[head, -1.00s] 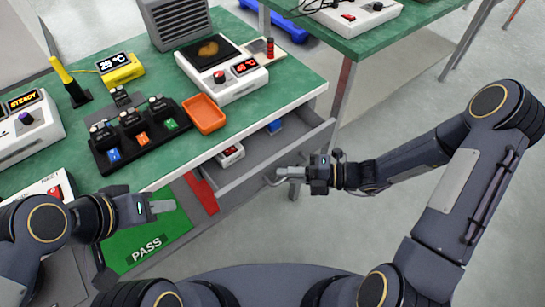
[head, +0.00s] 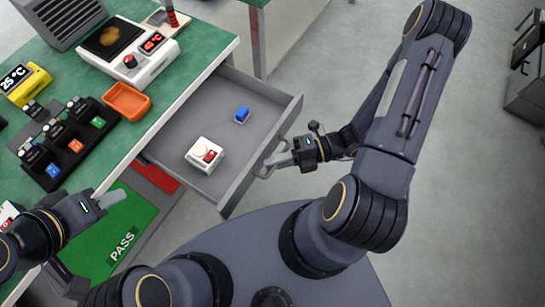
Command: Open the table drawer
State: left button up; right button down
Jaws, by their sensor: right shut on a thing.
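The table drawer (head: 187,123) is grey and stands pulled well out from under the green-topped table (head: 205,48). Inside it lie a white device with a red display (head: 205,154) and a small blue block (head: 242,114). My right gripper (head: 275,163) is at the middle of the drawer front, shut on the drawer handle (head: 264,171). My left gripper (head: 108,200) is over the green PASS area, apart from the drawer; its fingers look close together, but I cannot tell whether they are shut.
On the table are an orange tray (head: 127,101), a black holder (head: 66,150) with several coloured-tag pieces, a hot plate (head: 128,50) and a yellow thermometer (head: 28,85). A green PASS mat (head: 110,235) lies below.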

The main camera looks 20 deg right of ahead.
jog(key=c, duration=1.8)
grip_release()
jog(key=shift+o, duration=0.2)
jog(key=s+d+r, duration=0.1)
jog(key=d, duration=0.6)
jog(key=shift+d, duration=0.4)
jog(key=shift+r+p, duration=0.1)
jog(key=shift+p, duration=0.2)
